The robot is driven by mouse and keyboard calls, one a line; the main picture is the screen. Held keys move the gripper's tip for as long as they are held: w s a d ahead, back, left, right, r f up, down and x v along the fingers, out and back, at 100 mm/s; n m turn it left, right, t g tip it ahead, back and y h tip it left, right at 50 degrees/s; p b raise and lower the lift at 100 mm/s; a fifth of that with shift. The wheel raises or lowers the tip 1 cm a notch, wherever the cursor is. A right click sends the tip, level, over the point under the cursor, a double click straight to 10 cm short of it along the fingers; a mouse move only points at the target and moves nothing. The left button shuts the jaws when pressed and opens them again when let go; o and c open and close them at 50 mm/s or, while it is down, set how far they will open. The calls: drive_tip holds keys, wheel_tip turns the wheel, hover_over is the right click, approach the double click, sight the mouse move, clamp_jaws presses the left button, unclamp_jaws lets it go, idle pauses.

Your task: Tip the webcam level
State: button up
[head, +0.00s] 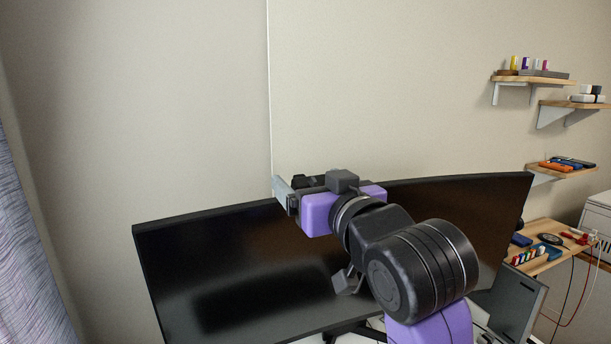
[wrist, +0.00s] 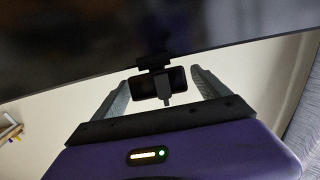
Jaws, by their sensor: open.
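The webcam (wrist: 174,80) is a small dark block clipped to the edge of the black monitor (wrist: 75,50). In the wrist view it shows between my two grey fingers, with a narrow gap on each side. My gripper (wrist: 162,79) is open, and I see no finger touching the webcam. In the head view my purple gripper (head: 283,191) is at the monitor's top edge (head: 200,213). I cannot clearly make out the webcam there behind my gripper and wrist. The exact tilt of the webcam is hard to tell.
Wall shelves (head: 533,78) with small items hang at the right, above a side table (head: 545,258) with tools and cables. A curtain (head: 35,240) hangs at the left. The wall space above the monitor is clear.

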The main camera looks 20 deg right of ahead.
drive_tip(key=shift+w, duration=1.1)
